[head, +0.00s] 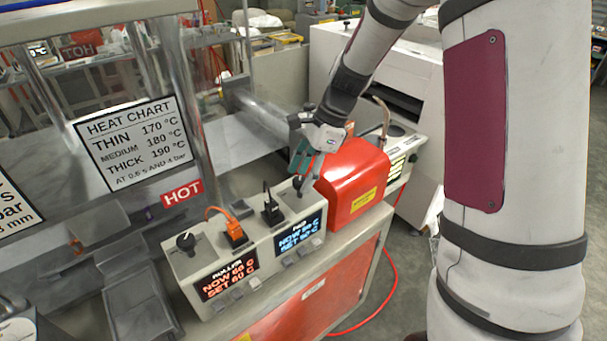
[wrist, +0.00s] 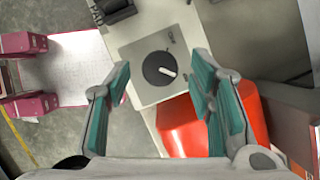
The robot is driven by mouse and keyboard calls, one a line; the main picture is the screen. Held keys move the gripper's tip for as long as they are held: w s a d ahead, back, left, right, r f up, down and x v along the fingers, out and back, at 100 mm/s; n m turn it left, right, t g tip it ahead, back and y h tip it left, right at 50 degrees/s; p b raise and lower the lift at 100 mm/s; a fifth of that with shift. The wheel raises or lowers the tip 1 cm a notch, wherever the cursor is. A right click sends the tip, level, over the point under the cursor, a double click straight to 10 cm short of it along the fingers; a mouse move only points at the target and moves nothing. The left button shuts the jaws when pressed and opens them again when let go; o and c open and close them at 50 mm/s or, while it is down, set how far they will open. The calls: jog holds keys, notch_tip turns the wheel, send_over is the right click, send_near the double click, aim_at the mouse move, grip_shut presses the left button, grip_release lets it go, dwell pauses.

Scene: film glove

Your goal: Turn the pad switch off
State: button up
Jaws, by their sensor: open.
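The pad switch appears to be a round black knob with a white pointer (wrist: 160,68) on a square grey plate, at the pad end of the grey control box (head: 185,270). In the head view this knob (head: 298,184) is small and partly covered by my fingers. My gripper (head: 307,172) is open, with its teal finger pads just above the knob. In the wrist view the knob lies between and beyond the fingertips of my gripper (wrist: 163,85), with no visible contact. The blue pad display (head: 299,235) is lit. Small marks on the plate are unreadable.
An orange plug (head: 235,232) and a black plug (head: 271,210) stand on the box, left of the knob. Another black knob (head: 186,241) is at the roller end, above the lit roller display (head: 228,277). A red housing (head: 352,180) stands close on the right.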

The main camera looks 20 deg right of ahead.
jog(key=shift+a+f, duration=0.2)
jog(key=shift+f, duration=0.2)
jog(key=shift+c, duration=0.3)
jog(key=c, duration=1.1)
